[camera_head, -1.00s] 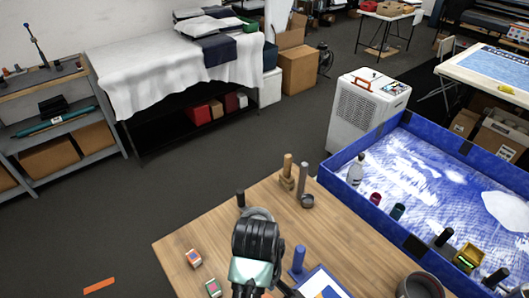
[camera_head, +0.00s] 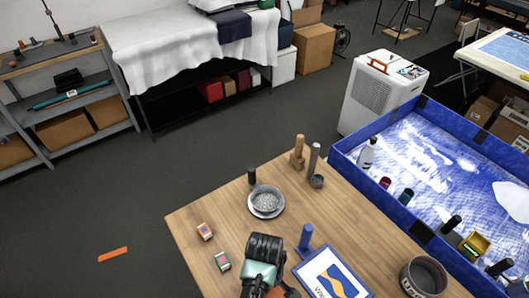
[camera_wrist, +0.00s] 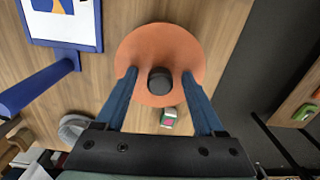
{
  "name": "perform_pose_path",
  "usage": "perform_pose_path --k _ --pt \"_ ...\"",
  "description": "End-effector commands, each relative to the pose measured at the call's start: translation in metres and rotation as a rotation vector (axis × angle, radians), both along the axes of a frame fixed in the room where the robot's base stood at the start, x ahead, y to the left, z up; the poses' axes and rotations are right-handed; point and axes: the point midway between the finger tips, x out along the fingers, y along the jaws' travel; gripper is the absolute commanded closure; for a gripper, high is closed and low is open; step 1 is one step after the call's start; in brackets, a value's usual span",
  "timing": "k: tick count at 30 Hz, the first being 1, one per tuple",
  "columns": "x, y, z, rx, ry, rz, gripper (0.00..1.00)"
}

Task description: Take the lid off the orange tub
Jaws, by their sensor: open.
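The orange lid (camera_wrist: 135,52) shows from above in the wrist view as a round disc with a dark knob (camera_wrist: 160,81) at its middle. The tub's body under it is hidden. My gripper (camera_wrist: 159,74) is open, its two blue fingers on either side of the knob, over the lid. The fingers look apart from the knob; how high they are above the lid I cannot tell. In the head view only a bit of orange shows at the bottom edge, beside my wrist.
A blue-walled tray (camera_head: 355,168) stands at the right.

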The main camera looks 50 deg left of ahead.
Motion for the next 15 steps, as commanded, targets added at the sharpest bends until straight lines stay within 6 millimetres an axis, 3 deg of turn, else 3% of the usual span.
perform_pose_path --k 6,15 --pt "0.0003 0.0003 -0.0007 0.001 -0.001 0.0 0.29" --pt "0.0002 0.0002 -0.0005 0.001 0.0 0.0 0.83"
